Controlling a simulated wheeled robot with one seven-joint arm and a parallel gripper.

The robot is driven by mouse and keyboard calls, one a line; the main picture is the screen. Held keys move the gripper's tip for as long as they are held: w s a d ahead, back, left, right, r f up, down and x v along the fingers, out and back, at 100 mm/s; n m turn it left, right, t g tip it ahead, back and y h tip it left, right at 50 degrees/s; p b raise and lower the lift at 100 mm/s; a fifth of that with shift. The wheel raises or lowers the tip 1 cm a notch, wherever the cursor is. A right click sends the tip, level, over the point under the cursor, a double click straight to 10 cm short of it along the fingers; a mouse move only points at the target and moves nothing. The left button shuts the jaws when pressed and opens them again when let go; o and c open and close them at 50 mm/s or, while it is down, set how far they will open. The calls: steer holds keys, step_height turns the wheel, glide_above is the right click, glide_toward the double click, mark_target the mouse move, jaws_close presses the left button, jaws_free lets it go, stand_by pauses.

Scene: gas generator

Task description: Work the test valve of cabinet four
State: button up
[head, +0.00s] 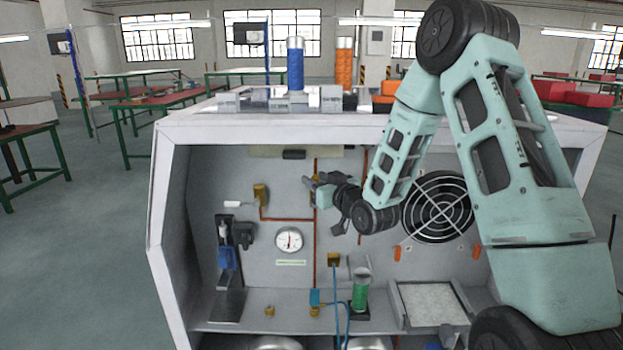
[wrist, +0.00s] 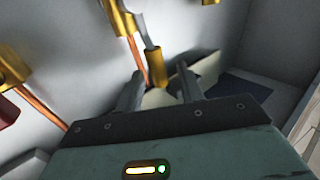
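The grey cabinet (head: 190,130) stands open in front of me, with copper pipes and brass fittings on its back panel. One brass valve (head: 262,192) has a pale lever to its left. My gripper (head: 312,186) is at the middle pipe and hides most of the brass fitting there. In the wrist view, my gripper (wrist: 158,88) is open, its two fingers apart. A brass-coloured handle end (wrist: 156,66) on a thin grey lever lies between and just beyond the fingertips; I cannot tell whether it touches them. A brass fitting (wrist: 118,18) is above it. No cabinet number is readable.
A round gauge (head: 289,240) is left of the gripper and a fan grille (head: 438,207) right of it. A green cylinder (head: 360,290) stands on the cabinet floor near a blue hose (head: 338,320). Blue (head: 295,65) and orange (head: 344,64) cylinders stand on top.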

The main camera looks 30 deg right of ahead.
mark_target(317, 180)
steer(key=shift+w, duration=1.5)
jaws_close()
